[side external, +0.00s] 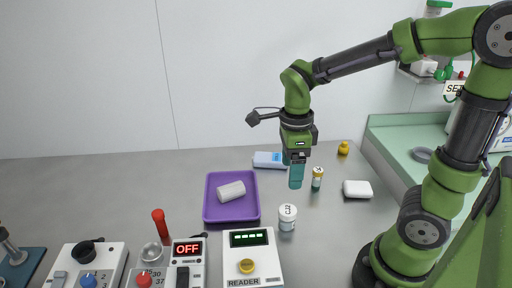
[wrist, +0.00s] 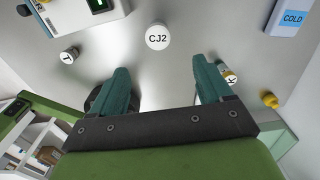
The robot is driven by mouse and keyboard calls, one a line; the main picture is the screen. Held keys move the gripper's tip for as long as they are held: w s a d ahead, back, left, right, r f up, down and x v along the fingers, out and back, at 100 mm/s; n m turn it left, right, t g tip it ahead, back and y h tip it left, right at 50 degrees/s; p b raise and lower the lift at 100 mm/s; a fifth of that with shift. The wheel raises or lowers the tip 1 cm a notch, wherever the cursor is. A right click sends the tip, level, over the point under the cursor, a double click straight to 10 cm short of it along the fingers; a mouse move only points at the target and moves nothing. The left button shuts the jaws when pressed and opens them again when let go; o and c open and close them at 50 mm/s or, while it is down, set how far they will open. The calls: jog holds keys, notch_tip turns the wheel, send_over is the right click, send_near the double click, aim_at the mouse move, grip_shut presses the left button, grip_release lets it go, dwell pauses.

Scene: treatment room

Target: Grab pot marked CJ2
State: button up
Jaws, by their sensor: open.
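The pot marked CJ2 (wrist: 158,37) shows its round white lid in the wrist view, ahead of my open fingers and between their lines. In the side view, a white pot (side external: 287,217) just behind the reader appears to be the same one; its lettering is too small to read. My gripper (side external: 296,182) points down with teal fingers, above and behind that pot, apart from it. In the wrist view my gripper (wrist: 165,75) is open with nothing between its fingers.
Pots marked T (wrist: 68,56) and K (wrist: 230,75) flank the fingers. The reader (side external: 252,258) and purple tray (side external: 208,214) stand left of the white pot. A COLD pack (side external: 268,159), yellow item (side external: 343,148) and white block (side external: 357,189) also lie on the table.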

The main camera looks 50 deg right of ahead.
aim_at(288, 210)
notch_tip(288, 210, down, 11)
jog(key=shift+f, duration=0.1)
jog(key=shift+s+a+f, duration=0.1)
jog(key=shift+a+f, duration=0.05)
jog(key=shift+f, duration=2.5)
jog(key=c, duration=1.1)
jog(key=shift+r, duration=0.1)
jog(key=shift+c, duration=0.2)
